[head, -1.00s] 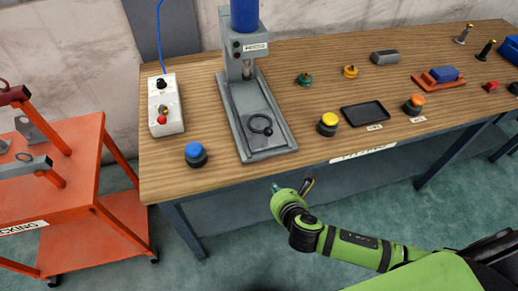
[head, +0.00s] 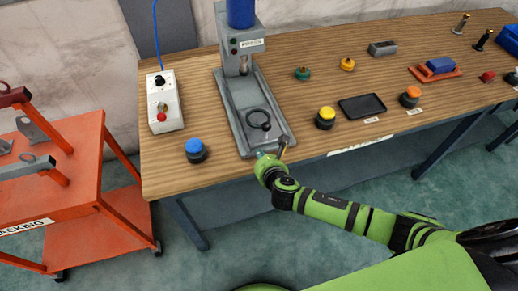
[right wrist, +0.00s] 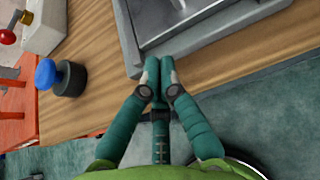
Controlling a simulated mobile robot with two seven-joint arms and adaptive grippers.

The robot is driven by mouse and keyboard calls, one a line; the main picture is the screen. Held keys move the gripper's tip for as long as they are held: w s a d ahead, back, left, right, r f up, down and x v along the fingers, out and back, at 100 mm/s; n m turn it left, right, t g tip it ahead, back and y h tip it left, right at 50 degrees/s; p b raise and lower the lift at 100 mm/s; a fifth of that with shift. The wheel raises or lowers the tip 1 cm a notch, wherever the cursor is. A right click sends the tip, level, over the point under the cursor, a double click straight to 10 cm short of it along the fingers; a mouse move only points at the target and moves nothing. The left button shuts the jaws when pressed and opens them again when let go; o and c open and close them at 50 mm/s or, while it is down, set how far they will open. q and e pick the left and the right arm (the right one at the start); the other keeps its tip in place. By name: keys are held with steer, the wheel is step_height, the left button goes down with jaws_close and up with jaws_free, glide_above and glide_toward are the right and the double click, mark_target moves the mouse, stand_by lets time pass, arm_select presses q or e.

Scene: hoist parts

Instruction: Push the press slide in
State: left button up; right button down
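The press (head: 240,50) stands near the back of the wooden bench, with a long grey base (head: 225,98) running toward the front edge. My right gripper (head: 270,156) is at the front end of the base, by the bench's front edge. In the right wrist view its two teal fingers (right wrist: 160,68) are together and hold nothing. Their tips are close to the base's front rim (right wrist: 205,40); I cannot tell whether they touch. My left gripper is not in view.
A blue button (head: 195,149) stands left of the press and a yellow one (head: 325,117) right. A white control box (head: 165,102) is at the left. A black tray (head: 361,106) lies farther right. An orange cart (head: 75,190) stands left of the bench.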

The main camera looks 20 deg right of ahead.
steer(key=shift+w, duration=0.95)
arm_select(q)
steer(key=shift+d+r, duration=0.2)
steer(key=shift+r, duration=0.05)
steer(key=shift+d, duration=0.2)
arm_select(e)
steer(key=shift+w, duration=0.1)
steer(key=shift+w, duration=0.4)
steer(key=b, duration=0.4)
glide_toward(242, 110)
steer(key=f, duration=0.2)
steer(key=w+f, duration=0.1)
steer(key=shift+w+f, duration=0.1)
steer(key=shift+f, duration=0.3)
steer(key=w+b, duration=0.1)
steer(key=w, duration=0.3)
steer(key=shift+w, duration=0.75)
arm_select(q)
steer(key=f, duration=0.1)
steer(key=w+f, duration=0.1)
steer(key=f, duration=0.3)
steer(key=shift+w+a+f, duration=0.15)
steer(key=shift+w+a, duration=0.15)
arm_select(e)
steer(key=shift+s+r, duration=0.1)
steer(key=shift+s, duration=0.05)
